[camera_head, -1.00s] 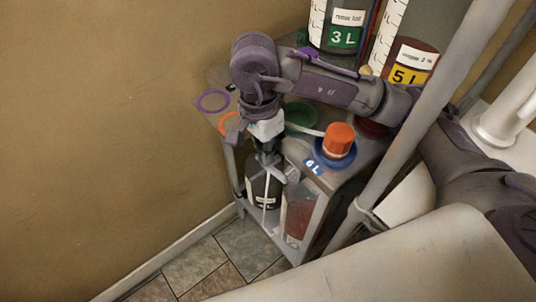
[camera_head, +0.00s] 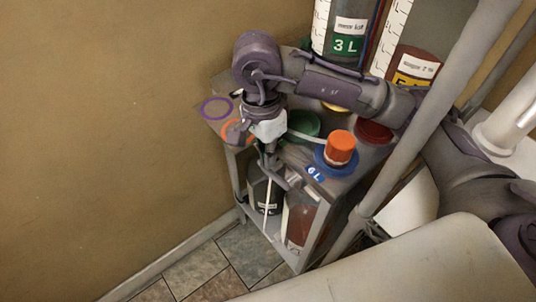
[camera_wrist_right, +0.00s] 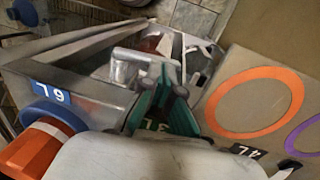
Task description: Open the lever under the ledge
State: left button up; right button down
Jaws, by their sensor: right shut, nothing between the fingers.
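My right gripper (camera_head: 268,160) points down at the front edge of the grey ledge (camera_head: 225,82), its fingers together and empty. In the wrist view my right gripper (camera_wrist_right: 172,82) is near a light grey metal piece (camera_wrist_right: 128,66), which looks like the lever, below the ledge edge. The same grey piece (camera_head: 292,180) seems to show just right of the fingertips in the head view. I cannot tell whether fingers and lever touch, nor the lever's exact position. My left gripper is out of view.
On the ledge are an orange cap on a blue lid (camera_head: 341,147), a green lid (camera_head: 304,126), and orange and purple rings (camera_head: 216,107). Tall containers labelled 3 L (camera_head: 345,40) and 5 L stand behind. A dark bottle (camera_head: 262,195) stands below. The brown wall is at left.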

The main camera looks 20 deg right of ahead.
notch_tip(320, 180, up, 12)
jog(key=w, duration=0.1)
jog(key=shift+w+a, duration=0.25)
jog(key=shift+a, duration=0.05)
dwell(0.3)
